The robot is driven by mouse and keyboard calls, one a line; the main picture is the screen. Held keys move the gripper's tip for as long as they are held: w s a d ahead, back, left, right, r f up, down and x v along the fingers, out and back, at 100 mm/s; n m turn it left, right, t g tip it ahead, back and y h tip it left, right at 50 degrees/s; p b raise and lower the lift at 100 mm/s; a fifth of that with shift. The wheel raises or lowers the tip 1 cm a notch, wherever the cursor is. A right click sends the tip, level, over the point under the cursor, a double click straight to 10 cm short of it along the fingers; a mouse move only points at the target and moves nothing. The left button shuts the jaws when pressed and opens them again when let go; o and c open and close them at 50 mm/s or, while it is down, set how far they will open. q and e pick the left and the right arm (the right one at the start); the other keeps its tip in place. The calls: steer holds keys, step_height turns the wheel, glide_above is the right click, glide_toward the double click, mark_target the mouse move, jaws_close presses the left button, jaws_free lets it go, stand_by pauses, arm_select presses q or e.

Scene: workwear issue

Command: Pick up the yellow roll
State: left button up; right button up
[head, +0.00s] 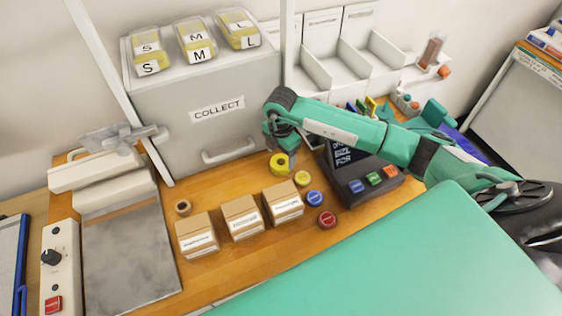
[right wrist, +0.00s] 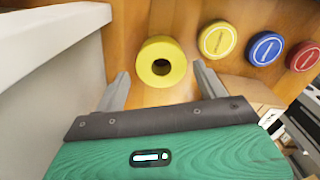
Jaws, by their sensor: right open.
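The yellow roll (head: 283,166) stands on the wooden counter, in front of the grey COLLECT cabinet. In the right wrist view the yellow roll (right wrist: 152,61) shows from above with a dark hole in its middle. My right gripper (right wrist: 160,84) is open, with its two fingers apart and the roll just beyond and between their tips. In the head view my right gripper (head: 287,152) hangs over the roll and covers part of it. I cannot tell the exact height of the fingertips above the counter. My left gripper does not show.
A yellow disc (head: 302,178), a blue disc (head: 314,198) and a red disc (head: 327,220) lie right of the roll. Cardboard boxes (head: 241,217) stand in front. The grey cabinet (head: 190,135) rises close behind. A dark keypad device (head: 366,190) is at the right.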

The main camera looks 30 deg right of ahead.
mark_target(281, 161)
step_height(281, 161, down, 3)
steer(key=shift+s+f+p, duration=0.1)
steer(key=shift+p, duration=0.6)
steer(key=shift+f, duration=0.25)
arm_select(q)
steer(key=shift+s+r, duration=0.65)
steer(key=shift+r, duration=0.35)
arm_select(e)
steer(key=c, duration=0.8)
steer(key=shift+o, duration=0.2)
steer(key=shift+r, duration=0.1)
